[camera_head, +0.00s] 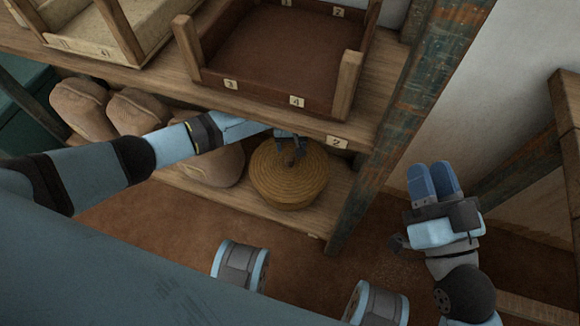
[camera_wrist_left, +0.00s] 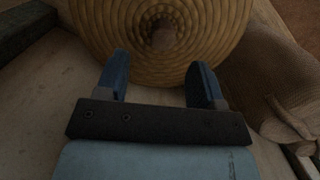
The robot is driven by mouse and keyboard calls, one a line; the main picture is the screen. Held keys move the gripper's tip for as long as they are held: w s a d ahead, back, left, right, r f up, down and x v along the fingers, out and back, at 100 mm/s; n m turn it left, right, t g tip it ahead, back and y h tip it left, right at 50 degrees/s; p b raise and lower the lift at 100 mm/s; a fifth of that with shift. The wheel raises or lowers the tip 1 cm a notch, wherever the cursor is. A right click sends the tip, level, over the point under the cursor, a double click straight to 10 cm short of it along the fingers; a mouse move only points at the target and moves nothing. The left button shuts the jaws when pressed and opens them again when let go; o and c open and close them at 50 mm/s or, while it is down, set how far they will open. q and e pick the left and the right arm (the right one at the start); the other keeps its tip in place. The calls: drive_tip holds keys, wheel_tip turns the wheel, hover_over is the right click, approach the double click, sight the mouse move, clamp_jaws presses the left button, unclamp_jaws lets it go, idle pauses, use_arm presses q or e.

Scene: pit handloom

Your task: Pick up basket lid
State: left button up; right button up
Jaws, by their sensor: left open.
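The round, coiled straw basket (camera_head: 289,190) stands on the lower shelf, with its flat woven lid (camera_head: 268,165) on top. In the left wrist view the coiled lid (camera_wrist_left: 215,35) fills the top middle, with a small round centre piece. My left gripper (camera_head: 291,150) reaches in under the upper shelf and is over the lid's far part. In the left wrist view its two blue fingers (camera_wrist_left: 161,80) are apart with nothing between them. I cannot tell whether they touch the lid. My right gripper (camera_head: 433,180) is away to the right, fingers together and empty.
The upper shelf edge (camera_head: 337,142) is close above my left gripper, with a wooden tray (camera_head: 270,50) on it. Brown sacks (camera_head: 80,105) stand left of the basket; one sack (camera_wrist_left: 265,85) is close beside it. A worn post (camera_head: 400,120) rises at its right.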

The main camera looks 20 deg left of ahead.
sight(290, 158)
use_arm(q)
wheel_tip(290, 158, down, 2)
drive_tip(key=shift+s+f+b, duration=0.15)
drive_tip(key=shift+f+b, duration=0.1)
drive_tip(key=shift+b, duration=0.15)
drive_tip(key=f+b, duration=0.2)
drive_tip(key=f, duration=0.1)
drive_tip(key=f+b, duration=0.1)
drive_tip(key=f, duration=0.1)
drive_tip(key=shift+s+a, duration=0.1)
drive_tip(key=shift+s, duration=0.15)
drive_tip(key=shift+r, duration=0.1)
use_arm(e)
wheel_tip(290, 158, down, 7)
drive_tip(key=g, duration=0.2)
drive_tip(key=shift+w+a+r+n+g, duration=0.2)
drive_tip(key=shift+w+a+n+g, duration=0.1)
drive_tip(key=shift+g, duration=0.1)
use_arm(q)
drive_tip(key=shift+c, duration=0.2)
drive_tip(key=c, duration=1.1)
drive_tip(key=shift+r, duration=0.1)
use_arm(e)
drive_tip(key=shift+r, duration=0.1)
